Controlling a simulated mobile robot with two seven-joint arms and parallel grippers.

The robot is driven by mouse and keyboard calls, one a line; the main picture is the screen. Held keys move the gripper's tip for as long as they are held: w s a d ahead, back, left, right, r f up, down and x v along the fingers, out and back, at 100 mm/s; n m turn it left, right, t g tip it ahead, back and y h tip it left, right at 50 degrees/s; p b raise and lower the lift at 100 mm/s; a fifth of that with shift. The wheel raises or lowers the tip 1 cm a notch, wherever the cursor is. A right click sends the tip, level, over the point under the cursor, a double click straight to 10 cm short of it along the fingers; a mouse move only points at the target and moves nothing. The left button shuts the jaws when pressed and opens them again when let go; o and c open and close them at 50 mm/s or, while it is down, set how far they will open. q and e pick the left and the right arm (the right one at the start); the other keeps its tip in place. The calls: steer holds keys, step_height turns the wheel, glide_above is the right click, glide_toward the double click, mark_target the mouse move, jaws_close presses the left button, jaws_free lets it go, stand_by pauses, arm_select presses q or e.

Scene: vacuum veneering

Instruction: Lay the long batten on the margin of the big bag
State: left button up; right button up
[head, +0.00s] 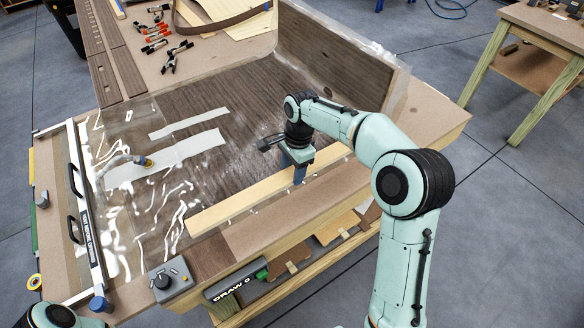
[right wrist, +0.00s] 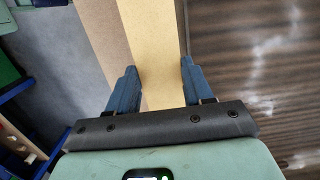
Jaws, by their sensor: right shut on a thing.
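The long batten (head: 240,197) is a pale wooden strip along the front edge of the big bag (head: 128,225), over or on its near margin; I cannot tell whether it touches the film. My right gripper (head: 299,174) is shut on the batten near its right part. In the right wrist view the batten (right wrist: 158,30) runs between the two blue fingers (right wrist: 158,70). The bag is clear, wrinkled film around a dark wood-grain panel (head: 240,105). My left gripper is not in view.
A silver bar with black handles (head: 85,205) lies along the bag's left end. A hose fitting (head: 145,161) and two pale strips (head: 190,150) lie on the bag. A grey control box (head: 172,280) stands at the front edge. Several clamps (head: 155,40) lie at the back.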

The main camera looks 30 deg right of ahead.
mark_target(293, 190)
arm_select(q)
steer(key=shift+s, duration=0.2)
arm_select(e)
steer(key=shift+s+r, duration=0.1)
steer(key=shift+s, duration=0.15)
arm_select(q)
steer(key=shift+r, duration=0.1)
arm_select(e)
steer(key=shift+w, duration=0.1)
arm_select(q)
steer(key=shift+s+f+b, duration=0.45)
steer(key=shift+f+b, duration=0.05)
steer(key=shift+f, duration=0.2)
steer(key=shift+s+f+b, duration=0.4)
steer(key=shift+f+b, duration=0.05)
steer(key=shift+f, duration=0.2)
arm_select(e)
steer(key=shift+f, duration=2.85)
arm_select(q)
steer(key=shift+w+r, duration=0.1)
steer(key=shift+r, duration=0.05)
arm_select(e)
steer(key=shift+f, duration=0.15)
steer(key=o, duration=1.4)
